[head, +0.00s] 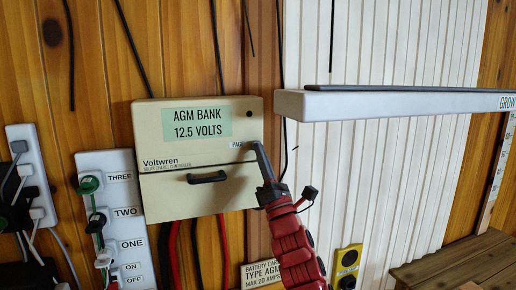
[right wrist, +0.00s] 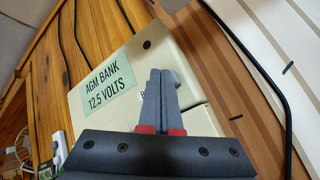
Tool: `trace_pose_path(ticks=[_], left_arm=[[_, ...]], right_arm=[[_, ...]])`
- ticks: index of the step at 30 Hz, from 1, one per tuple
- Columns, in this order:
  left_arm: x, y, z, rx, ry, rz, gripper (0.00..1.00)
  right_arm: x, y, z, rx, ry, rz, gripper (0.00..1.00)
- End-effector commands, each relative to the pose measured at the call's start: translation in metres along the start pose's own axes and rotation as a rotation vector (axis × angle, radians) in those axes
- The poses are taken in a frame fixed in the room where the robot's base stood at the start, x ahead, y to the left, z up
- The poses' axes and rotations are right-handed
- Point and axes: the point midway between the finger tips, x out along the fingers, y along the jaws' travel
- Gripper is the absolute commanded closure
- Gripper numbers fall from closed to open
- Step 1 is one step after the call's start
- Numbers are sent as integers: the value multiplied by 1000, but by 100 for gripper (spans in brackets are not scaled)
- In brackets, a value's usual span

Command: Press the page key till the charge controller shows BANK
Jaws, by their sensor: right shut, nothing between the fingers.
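The cream charge controller (head: 160,205) hangs on the wood wall in the head view, marked Voltwren. Its pale green screen (head: 196,123) reads AGM BANK, 12.5 VOLTS. The screen also shows in the right wrist view (right wrist: 108,90), tilted, with the same words. A small PAGE label (head: 237,145) sits at the right of the controller's front. My right gripper (head: 255,145) is shut and empty, its fingertips at the controller's face just right of that label. The page key itself is hidden by the fingers, so I cannot tell whether they touch it. My left gripper is not in view.
A black handle (head: 207,177) sticks out from the controller's lower front. A white switch panel (head: 117,210) with plugs and cords is at the left. A white grow-light bar (head: 400,104) juts out at the right. Black cables run above and red ones below.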

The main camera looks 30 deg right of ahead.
Motion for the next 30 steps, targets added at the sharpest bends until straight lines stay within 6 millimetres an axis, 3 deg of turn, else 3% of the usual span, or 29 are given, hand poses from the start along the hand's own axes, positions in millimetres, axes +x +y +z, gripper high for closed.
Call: trace_pose_path(ticks=[19, 30], left_arm=[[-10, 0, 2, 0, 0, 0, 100], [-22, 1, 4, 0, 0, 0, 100]], right_arm=[[-12, 8, 8, -2, -1, 0, 100], [-36, 26, 26, -4, -2, 3, 100]])
